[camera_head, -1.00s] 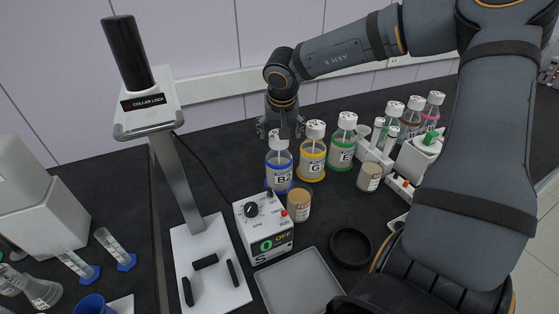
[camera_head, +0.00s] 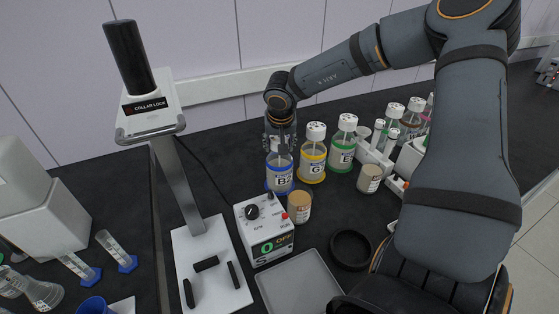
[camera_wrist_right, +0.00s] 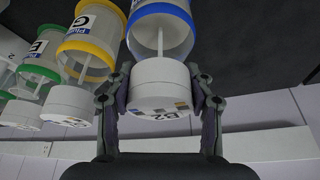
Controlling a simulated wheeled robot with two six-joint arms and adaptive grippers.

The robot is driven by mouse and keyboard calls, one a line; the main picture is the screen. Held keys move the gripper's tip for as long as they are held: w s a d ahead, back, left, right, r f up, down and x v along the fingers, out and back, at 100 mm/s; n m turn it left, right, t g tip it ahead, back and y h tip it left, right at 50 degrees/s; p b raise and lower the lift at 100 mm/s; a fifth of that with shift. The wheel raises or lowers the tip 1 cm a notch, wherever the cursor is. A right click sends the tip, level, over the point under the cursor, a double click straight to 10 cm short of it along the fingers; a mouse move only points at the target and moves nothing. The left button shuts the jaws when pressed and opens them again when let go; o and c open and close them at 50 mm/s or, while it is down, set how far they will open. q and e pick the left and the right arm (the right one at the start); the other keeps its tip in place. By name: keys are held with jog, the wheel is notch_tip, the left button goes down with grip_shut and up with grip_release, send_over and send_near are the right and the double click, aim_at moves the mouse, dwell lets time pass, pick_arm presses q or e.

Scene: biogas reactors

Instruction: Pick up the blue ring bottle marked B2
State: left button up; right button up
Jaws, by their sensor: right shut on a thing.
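The blue ring bottle marked B2 (camera_head: 279,178) stands upright on the dark bench in the head view, with its label facing the camera. My right gripper (camera_head: 280,146) comes down on it from above and is shut on its white cap. In the right wrist view the gripper's two fingers (camera_wrist_right: 160,100) sit on either side of the white cap (camera_wrist_right: 160,86), with the blue ring (camera_wrist_right: 160,12) beyond it. The fingers hide most of the cap in the head view. My left gripper is not in view.
The yellow ring bottle G (camera_head: 312,156) stands close on the right, then the green ring bottle E (camera_head: 343,146). A control box (camera_head: 264,229) and a tan-lidded jar (camera_head: 299,206) are in front. A collar lock stand (camera_head: 188,200) is at left, a grey tray (camera_head: 300,285) nearer.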

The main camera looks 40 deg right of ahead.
grip_shut()
